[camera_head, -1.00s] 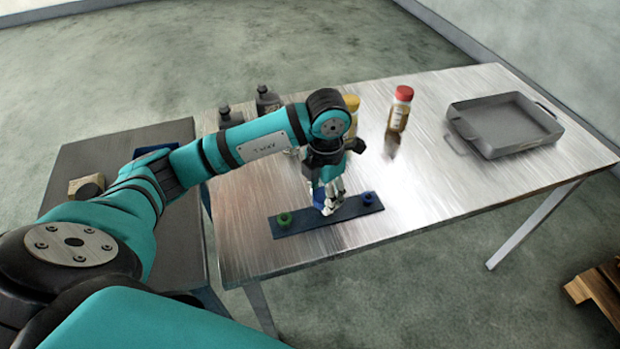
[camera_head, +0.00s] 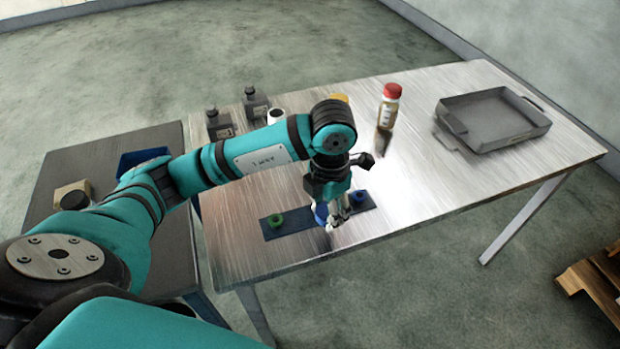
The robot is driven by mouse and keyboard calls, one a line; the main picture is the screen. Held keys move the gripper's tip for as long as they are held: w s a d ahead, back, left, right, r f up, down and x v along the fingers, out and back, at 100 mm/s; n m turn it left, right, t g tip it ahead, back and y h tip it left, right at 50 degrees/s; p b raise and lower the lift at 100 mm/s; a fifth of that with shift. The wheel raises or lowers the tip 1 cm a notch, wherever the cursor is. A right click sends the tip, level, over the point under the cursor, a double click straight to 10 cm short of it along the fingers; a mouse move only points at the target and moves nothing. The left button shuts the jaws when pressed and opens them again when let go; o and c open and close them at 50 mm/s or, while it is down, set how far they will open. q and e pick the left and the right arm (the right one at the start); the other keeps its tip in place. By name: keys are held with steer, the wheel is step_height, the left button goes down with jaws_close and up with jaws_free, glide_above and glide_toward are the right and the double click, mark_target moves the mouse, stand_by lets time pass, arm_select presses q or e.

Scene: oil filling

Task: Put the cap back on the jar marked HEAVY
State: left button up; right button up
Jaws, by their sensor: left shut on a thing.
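My left gripper (camera_head: 335,222) points down over the dark strip (camera_head: 296,224) near the table's front edge. It is shut on a small blue piece (camera_head: 321,213), partly hidden by the fingers; I cannot tell whether it is a cap. A green ring (camera_head: 275,219) and a blue ring (camera_head: 359,198) sit on the strip. A jar with a red cap (camera_head: 389,106) stands upright at the back. A yellow top (camera_head: 340,97) shows behind my arm, its body hidden. A white-rimmed container (camera_head: 276,116) is also partly hidden. No label reading HEAVY is legible. My right gripper is not in view.
A grey tray (camera_head: 447,119) with handles lies at the table's right. Two dark bottles (camera_head: 219,124) (camera_head: 255,104) stand at the back left. A darker side table (camera_head: 160,235) holds a blue bin (camera_head: 135,159) and a small box (camera_head: 68,195). The table's right front is clear.

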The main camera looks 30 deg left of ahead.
arm_select(q)
steer(key=m, duration=0.3)
steer(key=r+m, duration=0.1)
steer(key=shift+s+m, duration=0.4)
steer(key=m, duration=0.2)
steer(key=s+m, duration=0.1)
steer(key=m, duration=0.1)
steer(key=r+m, duration=0.1)
steer(key=m, duration=0.1)
steer(key=shift+s+m, duration=0.15)
steer(key=shift+m, duration=0.25)
steer(key=m, duration=0.3)
steer(key=s+r+m, duration=0.1)
steer(key=m, duration=0.2)
steer(key=s+m, duration=0.1)
steer(key=m, duration=0.3)
steer(key=shift+r, duration=0.3)
steer(key=m, duration=0.1)
steer(key=s+m, duration=0.1)
steer(key=m, duration=0.3)
steer(key=shift+s+a+r, duration=0.15)
steer(key=shift+r, duration=0.15)
steer(key=m, duration=0.3)
steer(key=s+m, duration=0.1)
steer(key=shift+r+m, duration=0.25)
steer(key=shift+m, duration=0.05)
